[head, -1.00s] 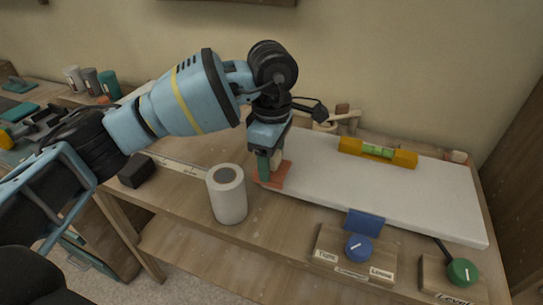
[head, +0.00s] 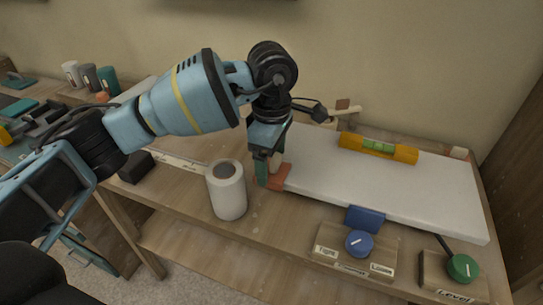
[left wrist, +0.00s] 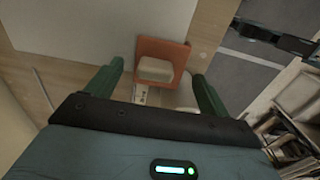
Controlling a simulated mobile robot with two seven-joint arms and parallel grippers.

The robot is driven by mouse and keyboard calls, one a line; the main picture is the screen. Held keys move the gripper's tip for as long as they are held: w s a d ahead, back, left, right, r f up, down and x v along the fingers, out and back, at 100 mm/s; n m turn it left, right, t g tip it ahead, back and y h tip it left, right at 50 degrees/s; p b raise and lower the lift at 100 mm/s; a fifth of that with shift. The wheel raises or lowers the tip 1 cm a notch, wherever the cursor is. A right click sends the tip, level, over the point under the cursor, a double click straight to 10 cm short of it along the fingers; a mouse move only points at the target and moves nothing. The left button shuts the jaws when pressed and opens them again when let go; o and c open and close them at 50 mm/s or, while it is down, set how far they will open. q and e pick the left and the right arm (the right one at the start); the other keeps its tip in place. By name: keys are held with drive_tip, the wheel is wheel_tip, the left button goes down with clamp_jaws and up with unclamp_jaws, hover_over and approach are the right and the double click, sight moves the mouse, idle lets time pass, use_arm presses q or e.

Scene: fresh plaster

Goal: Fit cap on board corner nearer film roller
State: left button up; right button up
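The white board (head: 400,185) lies flat on the bench. An orange cap (head: 280,177) with a pale raised tab sits at its near left corner, close to the film roller. In the left wrist view the cap (left wrist: 150,46) overlaps the board's corner, with its tab toward my fingers. My left gripper (head: 268,172) is down over the cap; its green fingers (left wrist: 158,88) stand apart either side of the tab, with visible gaps. How fully the cap is seated cannot be told. The film roller (head: 228,197), a white upright cylinder, stands left of the cap. My right gripper is out of view.
A yellow level (head: 378,149) lies on the board's far side. A blue knob (head: 359,243) and a green knob (head: 462,268) are at the bench front. A blue clamp piece (head: 364,219) touches the board's front edge. A black block (head: 136,168) lies left of the roller.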

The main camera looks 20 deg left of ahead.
use_arm(q)
drive_tip(key=shift+r, duration=0.3)
wheel_tip(320, 180, up, 13)
drive_tip(key=shift+f, duration=0.2)
